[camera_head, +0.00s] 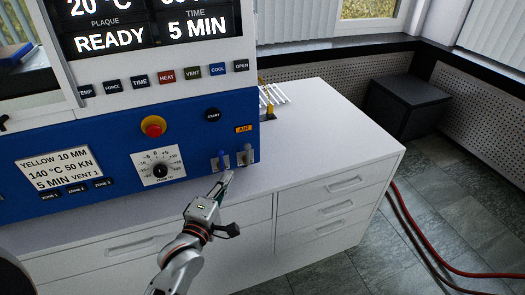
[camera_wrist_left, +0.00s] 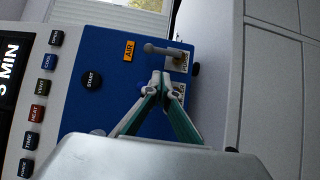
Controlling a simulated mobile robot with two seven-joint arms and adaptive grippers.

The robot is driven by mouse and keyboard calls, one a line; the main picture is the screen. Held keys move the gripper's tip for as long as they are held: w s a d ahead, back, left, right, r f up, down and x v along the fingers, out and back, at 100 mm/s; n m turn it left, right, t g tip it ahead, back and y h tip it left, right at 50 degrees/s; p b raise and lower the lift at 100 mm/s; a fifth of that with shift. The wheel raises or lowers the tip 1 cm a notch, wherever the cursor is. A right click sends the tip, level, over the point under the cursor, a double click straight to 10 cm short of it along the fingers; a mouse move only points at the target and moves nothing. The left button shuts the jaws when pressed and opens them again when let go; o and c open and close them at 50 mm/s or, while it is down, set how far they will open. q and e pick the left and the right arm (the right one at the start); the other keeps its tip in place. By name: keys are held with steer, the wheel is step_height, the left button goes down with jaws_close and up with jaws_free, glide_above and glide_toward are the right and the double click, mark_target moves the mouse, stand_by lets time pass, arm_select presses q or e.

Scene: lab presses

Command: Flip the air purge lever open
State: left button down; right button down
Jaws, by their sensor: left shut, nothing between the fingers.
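The air purge lever (camera_head: 247,148) is a small grey lever with a rounded knob, on a pale plate at the lower right of the blue press panel, below the orange AIR label (camera_head: 243,128). Its knob points up along the panel. In the left wrist view the lever (camera_wrist_left: 163,50) lies just beyond my fingertips, beside a plate lettered PURGE. A second lever with a blue handle (camera_head: 220,159) sits just left of it. My left gripper (camera_head: 228,175) is shut and empty, just in front of and below the levers. It also shows in the left wrist view (camera_wrist_left: 160,76). Contact cannot be told.
The blue panel (camera_head: 105,133) also carries a red stop button (camera_head: 153,126), a START button (camera_head: 212,115) and a dial (camera_head: 159,170). The white bench top (camera_head: 325,140) is clear to the right. Red hoses (camera_head: 425,255) lie on the floor.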

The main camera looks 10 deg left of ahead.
mark_target(248, 155)
arm_select(q)
steer(key=shift+w+r, duration=0.1)
steer(key=shift+r, duration=0.05)
steer(key=w, duration=1)
steer(key=shift+d, duration=0.35)
